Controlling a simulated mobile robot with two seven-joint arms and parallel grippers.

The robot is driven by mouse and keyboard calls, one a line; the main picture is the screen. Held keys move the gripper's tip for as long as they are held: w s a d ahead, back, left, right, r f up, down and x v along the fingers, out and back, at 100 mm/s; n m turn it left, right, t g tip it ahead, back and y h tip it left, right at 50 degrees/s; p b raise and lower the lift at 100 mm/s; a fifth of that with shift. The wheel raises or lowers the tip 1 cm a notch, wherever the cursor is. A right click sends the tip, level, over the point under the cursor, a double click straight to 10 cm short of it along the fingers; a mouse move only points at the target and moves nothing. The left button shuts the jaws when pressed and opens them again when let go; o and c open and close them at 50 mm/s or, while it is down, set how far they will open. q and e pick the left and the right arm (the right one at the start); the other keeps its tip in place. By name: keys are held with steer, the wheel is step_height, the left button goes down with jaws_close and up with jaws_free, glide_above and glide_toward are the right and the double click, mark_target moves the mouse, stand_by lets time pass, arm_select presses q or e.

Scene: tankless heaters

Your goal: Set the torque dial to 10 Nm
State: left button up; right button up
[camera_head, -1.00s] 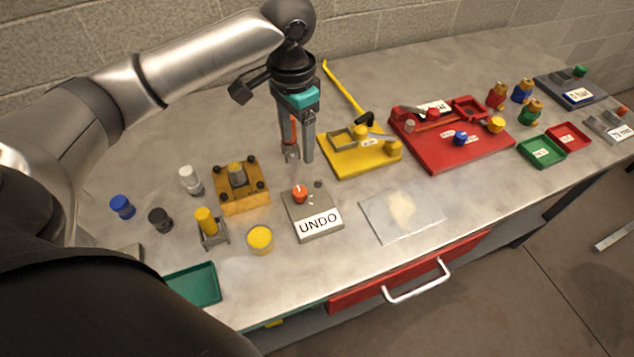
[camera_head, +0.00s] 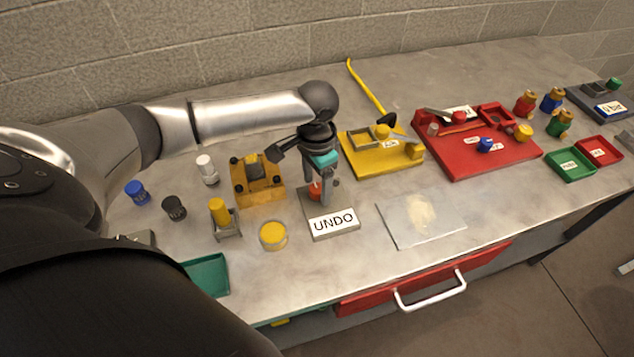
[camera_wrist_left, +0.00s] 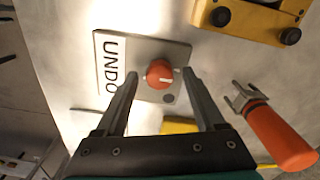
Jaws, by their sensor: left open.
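The torque dial is an orange-red knob (camera_wrist_left: 160,73) with a white pointer mark, on a grey plate (camera_wrist_left: 153,48) labelled UNDO. In the left wrist view the pointer faces right; I see no readable numbers. In the head view the knob (camera_head: 315,191) is partly hidden by my left gripper (camera_head: 322,197). My left gripper (camera_wrist_left: 165,88) is open and points down, with one finger on each side of the knob. I cannot tell whether the fingers touch it. My right gripper is not in view.
A yellow fixture (camera_head: 257,180) stands left of the plate, and a yellow board (camera_head: 375,157) behind it to the right. A yellow round tin (camera_head: 273,235) is at its front left. A clear sheet (camera_head: 405,235) lies to its right.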

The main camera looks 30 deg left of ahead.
arm_select(q)
jaws_close()
stand_by(0.5)
